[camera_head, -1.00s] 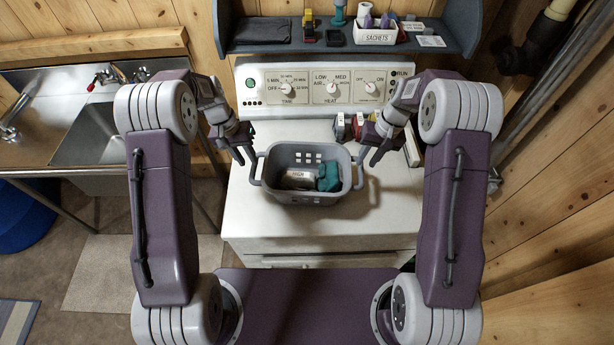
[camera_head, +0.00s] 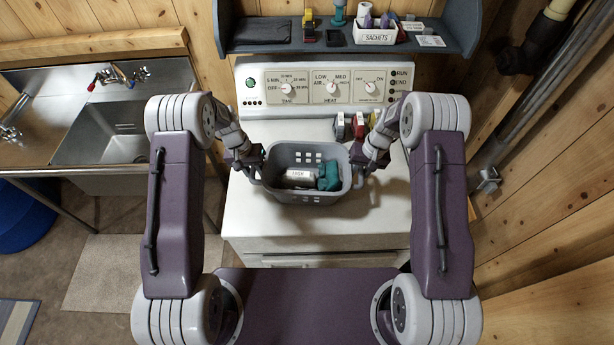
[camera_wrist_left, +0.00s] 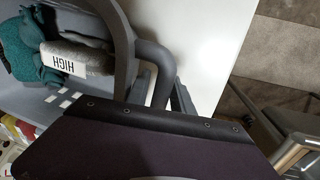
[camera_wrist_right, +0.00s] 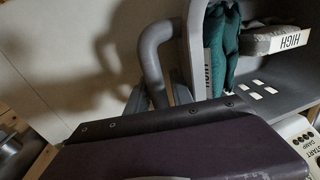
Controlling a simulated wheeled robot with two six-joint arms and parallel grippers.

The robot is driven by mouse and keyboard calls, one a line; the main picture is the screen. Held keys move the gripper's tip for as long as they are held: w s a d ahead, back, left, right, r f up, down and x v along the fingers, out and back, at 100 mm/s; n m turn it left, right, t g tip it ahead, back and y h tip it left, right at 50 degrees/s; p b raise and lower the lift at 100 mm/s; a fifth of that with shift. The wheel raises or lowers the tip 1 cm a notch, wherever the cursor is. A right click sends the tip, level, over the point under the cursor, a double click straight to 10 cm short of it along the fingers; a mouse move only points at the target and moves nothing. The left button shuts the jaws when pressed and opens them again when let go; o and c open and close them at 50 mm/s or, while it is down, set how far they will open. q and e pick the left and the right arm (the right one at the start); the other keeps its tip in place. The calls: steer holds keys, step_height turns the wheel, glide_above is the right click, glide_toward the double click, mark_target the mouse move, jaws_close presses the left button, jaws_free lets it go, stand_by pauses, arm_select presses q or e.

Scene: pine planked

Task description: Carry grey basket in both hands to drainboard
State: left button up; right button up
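The grey basket (camera_head: 306,197) stands upright on the white machine top and holds a teal cloth (camera_head: 328,176) and a grey bundle labelled HIGH (camera_head: 299,175). My left gripper (camera_head: 254,172) is at the basket's left handle; in the left wrist view its fingers lie on either side of this handle (camera_wrist_left: 159,68). My right gripper (camera_head: 360,170) is at the right handle; in the right wrist view its fingers lie on either side of that handle (camera_wrist_right: 152,55). How tightly the fingers close on the handles is unclear. The drainboard (camera_head: 40,140) is the metal surface beside the sink at left.
The sink basin (camera_head: 105,145) is at the left, with a floor gap before the white machine (camera_head: 320,225). A control panel (camera_head: 325,84) and a shelf (camera_head: 290,46) rise behind the basket. Small coloured items (camera_head: 357,125) stand behind it. A wooden wall closes the right side.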

arm_select(q)
jaws_close()
arm_select(e)
jaws_close()
stand_by(1.1)
